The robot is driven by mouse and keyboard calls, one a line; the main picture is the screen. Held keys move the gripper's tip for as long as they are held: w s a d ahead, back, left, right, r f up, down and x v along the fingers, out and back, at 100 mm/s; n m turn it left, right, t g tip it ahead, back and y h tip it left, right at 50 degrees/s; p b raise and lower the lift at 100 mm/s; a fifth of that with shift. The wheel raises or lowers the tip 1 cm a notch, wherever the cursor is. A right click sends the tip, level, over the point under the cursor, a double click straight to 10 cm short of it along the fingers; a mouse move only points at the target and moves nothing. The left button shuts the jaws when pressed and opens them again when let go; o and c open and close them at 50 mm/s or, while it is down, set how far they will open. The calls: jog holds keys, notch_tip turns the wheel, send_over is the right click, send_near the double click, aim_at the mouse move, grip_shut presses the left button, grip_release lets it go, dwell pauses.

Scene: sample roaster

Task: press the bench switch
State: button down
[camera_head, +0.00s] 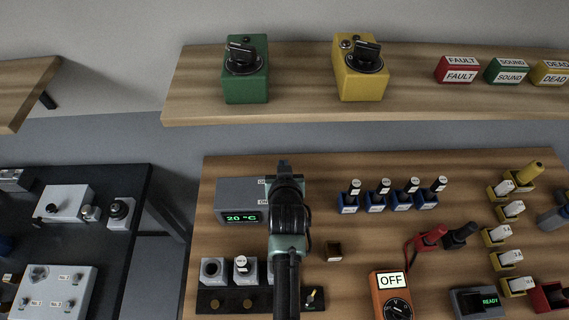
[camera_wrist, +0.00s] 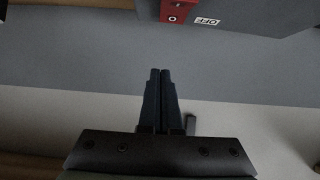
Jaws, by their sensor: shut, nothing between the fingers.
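In the wrist view a red switch (camera_wrist: 173,12) marked with a white O sits on a dark grey box beside a white OFF label (camera_wrist: 207,21). Only its lower part is in frame, at the top edge. My gripper (camera_wrist: 161,72) is shut and empty, its fingertips apart from the switch in the picture. In the head view my gripper (camera_head: 284,166) is over the right end of a grey box (camera_head: 232,191) with a green 20 °C display. My arm hides that end, and the switch cannot be seen there.
Blue holders (camera_head: 376,202) with labelled bottles stand right of my arm. A grey block with sockets (camera_head: 211,271) and an orange meter reading OFF (camera_head: 391,281) are nearer. A shelf (camera_head: 300,110) above carries green (camera_head: 246,85) and yellow (camera_head: 360,82) knob boxes.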

jog(key=s+r+b, duration=0.1)
jog(key=s+r, duration=0.4)
jog(key=r, duration=0.2)
jog(key=shift+s+r+b, duration=0.25)
jog(key=shift+r+b, duration=0.05)
jog(key=shift+r, duration=0.05)
dwell(0.4)
